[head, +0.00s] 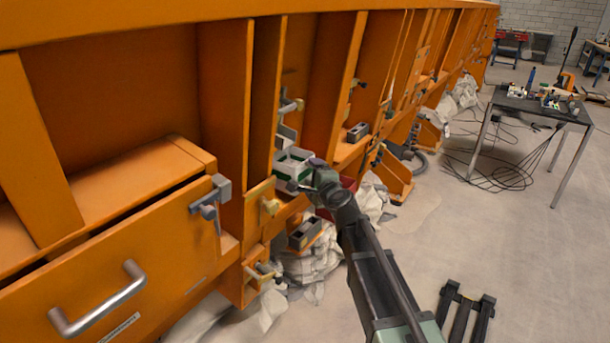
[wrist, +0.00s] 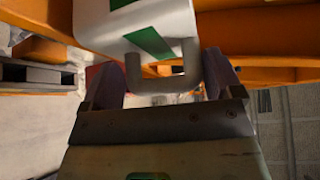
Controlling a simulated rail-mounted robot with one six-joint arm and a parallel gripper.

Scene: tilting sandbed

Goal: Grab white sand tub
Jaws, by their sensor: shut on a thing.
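The white sand tub (head: 292,164) has green patches and sits at the orange sandbed's side, among the upright frames. In the wrist view the white tub (wrist: 100,22) fills the top, with green marks and a grey U-shaped handle (wrist: 163,80) facing me. My gripper (head: 316,165) reaches the tub from the right. In the wrist view my gripper (wrist: 170,80) has one purple-grey finger on each side of the handle, and it is shut on the handle. The tub's inside and what it rests on are hard to make out.
Orange frames, clamps and a drawer with a metal handle (head: 100,305) crowd around the tub. A red container (head: 348,183) is just right of my gripper, partly hidden. White sacks (head: 312,262) lie below. A dark table (head: 540,105) stands at the right; the floor between is mostly clear.

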